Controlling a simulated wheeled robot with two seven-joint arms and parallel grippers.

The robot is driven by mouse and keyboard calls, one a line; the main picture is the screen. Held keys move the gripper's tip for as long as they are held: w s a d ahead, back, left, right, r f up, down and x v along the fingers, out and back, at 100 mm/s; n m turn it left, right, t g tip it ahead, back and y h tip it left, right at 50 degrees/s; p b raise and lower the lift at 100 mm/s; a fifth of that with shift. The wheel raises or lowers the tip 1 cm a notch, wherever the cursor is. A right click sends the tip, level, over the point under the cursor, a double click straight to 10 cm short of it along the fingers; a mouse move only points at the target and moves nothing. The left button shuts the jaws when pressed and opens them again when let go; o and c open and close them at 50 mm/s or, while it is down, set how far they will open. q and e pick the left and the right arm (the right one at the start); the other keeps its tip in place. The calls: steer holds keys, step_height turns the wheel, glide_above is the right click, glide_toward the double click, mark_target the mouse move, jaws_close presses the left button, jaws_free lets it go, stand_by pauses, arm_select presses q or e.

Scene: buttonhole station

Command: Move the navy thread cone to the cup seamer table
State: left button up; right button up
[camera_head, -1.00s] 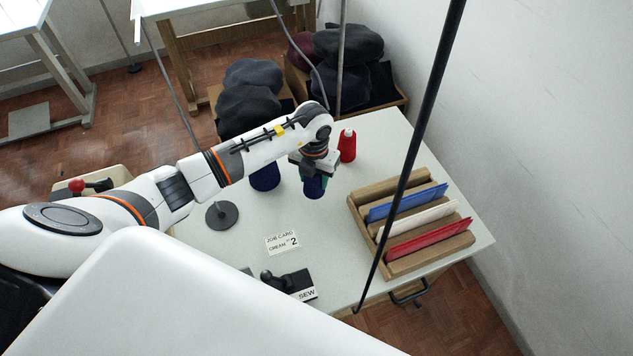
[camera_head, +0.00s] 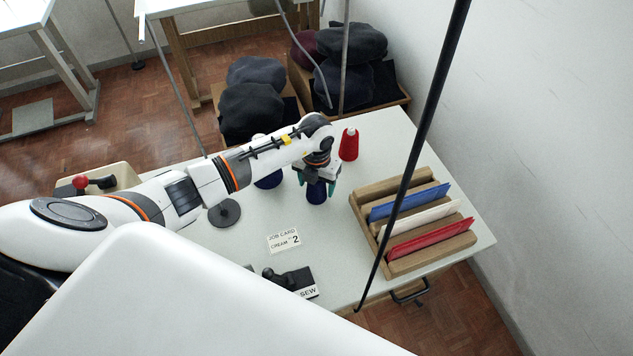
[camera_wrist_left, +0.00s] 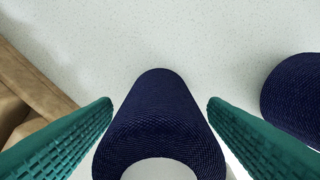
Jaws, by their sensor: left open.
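A navy thread cone (camera_head: 317,194) stands upright on the pale worktable (camera_head: 350,285), below my left gripper (camera_head: 317,185). The left gripper is open, with one teal finger on each side of this cone. In the left wrist view the cone (camera_wrist_left: 160,120) lies between the fingers, with a visible gap on each side near the tips. A second dark blue cone (camera_head: 268,181) stands to the left, partly hidden by my arm; it also shows at the right edge of the left wrist view (camera_wrist_left: 295,95). My right gripper is out of view. I cannot tell which table is the cup seamer's.
A red cone (camera_head: 348,146) stands behind the gripper. A wooden rack (camera_head: 400,172) with coloured cards is to the right. A dark pole (camera_head: 420,150) crosses in front. A job card (camera_head: 284,240) and a round black base (camera_head: 224,213) lie nearer. Other tables (camera_head: 30,15) stand behind left.

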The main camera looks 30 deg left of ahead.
arm_select(q)
step_height(320, 180, up, 12)
steer(key=shift+r+b, duration=0.2)
steer(key=shift+b, duration=0.35)
steer(key=shift+f, duration=0.1)
stand_by(0.3)
